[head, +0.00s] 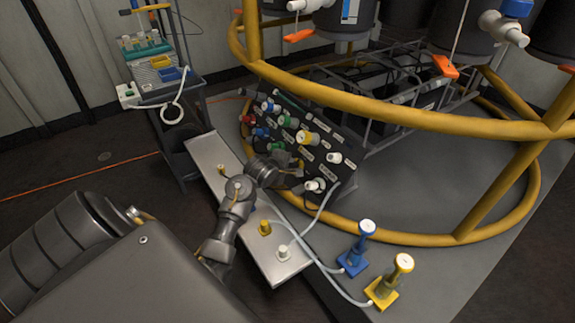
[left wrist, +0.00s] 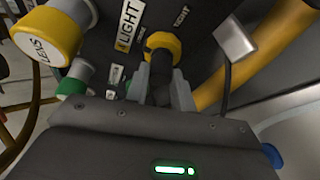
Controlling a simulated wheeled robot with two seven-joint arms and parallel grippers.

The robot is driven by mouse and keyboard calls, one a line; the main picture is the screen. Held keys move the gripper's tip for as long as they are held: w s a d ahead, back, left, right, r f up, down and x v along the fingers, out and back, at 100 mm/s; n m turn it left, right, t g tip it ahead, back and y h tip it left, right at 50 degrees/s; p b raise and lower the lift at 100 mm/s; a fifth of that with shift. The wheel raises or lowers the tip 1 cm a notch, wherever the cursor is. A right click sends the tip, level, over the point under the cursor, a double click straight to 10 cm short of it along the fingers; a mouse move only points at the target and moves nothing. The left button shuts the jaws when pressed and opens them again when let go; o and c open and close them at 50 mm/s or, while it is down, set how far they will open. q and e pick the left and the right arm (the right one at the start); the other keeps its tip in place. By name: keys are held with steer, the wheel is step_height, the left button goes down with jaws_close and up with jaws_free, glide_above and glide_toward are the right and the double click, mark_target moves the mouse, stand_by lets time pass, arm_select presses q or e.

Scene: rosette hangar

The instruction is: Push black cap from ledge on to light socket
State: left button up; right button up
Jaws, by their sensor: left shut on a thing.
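My left gripper (left wrist: 162,78) is shut on a dark piece, taken to be the black cap (left wrist: 160,92), which shows only partly between the fingers. In the left wrist view the fingertips are close in front of a yellow ring with a dark middle, taken to be the light socket (left wrist: 163,43), beside the "LIGHT" label. I cannot tell whether the cap touches the socket or is seated. In the head view my left gripper (head: 292,177) is at the lower part of the dark panel, and the arm hides much there. The metal ledge (head: 218,170) runs below the panel. My right gripper is not in view.
A large yellow-and-white cap (left wrist: 52,42) is close left of the gripper. A yellow cap (head: 265,228) and a white cap (head: 283,253) stand on the ledge. White hoses run to blue (head: 353,260) and yellow (head: 382,293) fittings. A yellow round rail (head: 385,112) passes over the panel.

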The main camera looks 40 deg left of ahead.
arm_select(q)
steer(key=o, duration=1)
steer(key=shift+o, duration=0.2)
steer(key=p+v, duration=0.6)
steer(key=v, duration=0.4)
steer(key=shift+s+r, duration=0.2)
steer(key=shift+s, duration=0.2)
